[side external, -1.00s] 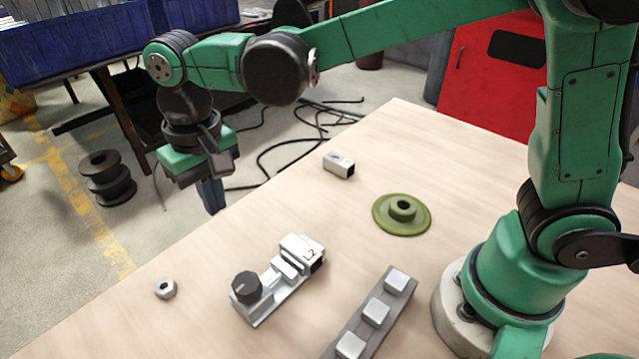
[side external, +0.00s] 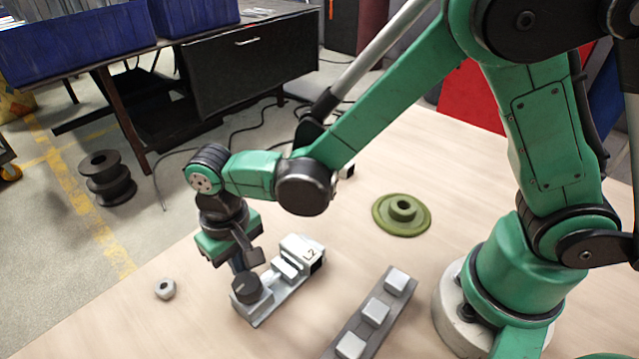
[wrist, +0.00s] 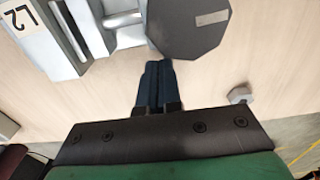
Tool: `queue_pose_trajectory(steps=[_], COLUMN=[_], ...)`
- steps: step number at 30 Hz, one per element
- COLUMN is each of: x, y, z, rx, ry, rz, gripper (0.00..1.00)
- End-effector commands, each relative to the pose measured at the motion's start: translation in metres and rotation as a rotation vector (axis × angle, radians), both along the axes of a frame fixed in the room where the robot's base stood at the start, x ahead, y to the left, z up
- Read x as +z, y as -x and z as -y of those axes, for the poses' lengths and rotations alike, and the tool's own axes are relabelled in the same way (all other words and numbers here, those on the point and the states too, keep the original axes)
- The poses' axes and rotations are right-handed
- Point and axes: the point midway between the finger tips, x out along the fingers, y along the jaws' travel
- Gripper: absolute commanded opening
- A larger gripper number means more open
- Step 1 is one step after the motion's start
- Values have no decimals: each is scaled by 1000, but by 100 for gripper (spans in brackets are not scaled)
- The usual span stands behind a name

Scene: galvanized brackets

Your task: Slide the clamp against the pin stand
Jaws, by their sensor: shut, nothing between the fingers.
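The clamp (side external: 292,276) is a silver vise-like block with a black faceted knob and an "L2" label. It lies on the table at lower centre. In the wrist view its body (wrist: 75,30) is at upper left and its black knob (wrist: 190,25) at top centre. My gripper (side external: 237,268) is low over the table at the knob end; its tips are mostly hidden in the side view. In the wrist view the dark fingers (wrist: 157,78) are shut and empty, close beside the knob; contact is unclear. An olive-green round stand with a raised hub (side external: 402,213), seemingly the pin stand, is apart to the right.
A grey rail with several white blocks (side external: 374,312) lies right of the clamp. A hex nut (side external: 165,289) is to the left, also in the wrist view (wrist: 239,95). A small metal block (side external: 347,170) is partly behind my arm. Table between clamp and green stand is clear.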

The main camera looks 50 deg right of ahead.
Motion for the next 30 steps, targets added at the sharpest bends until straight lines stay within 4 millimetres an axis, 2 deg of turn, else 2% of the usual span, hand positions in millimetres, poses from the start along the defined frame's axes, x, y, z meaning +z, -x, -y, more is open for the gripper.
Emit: queue_pose_trajectory(steps=[3, 16, 20, 24, 27, 30], x=[0, 0, 0, 0, 0, 0], y=[7, 14, 40, 74, 92, 101], z=[0, 0, 0, 0, 0, 0], rx=[0, 1, 5, 6, 4, 2], ry=[0, 0, 0, 0, 0, 0], rz=[0, 0, -1, -1, -1, -2], gripper=[0, 0, 0, 0, 0, 0])
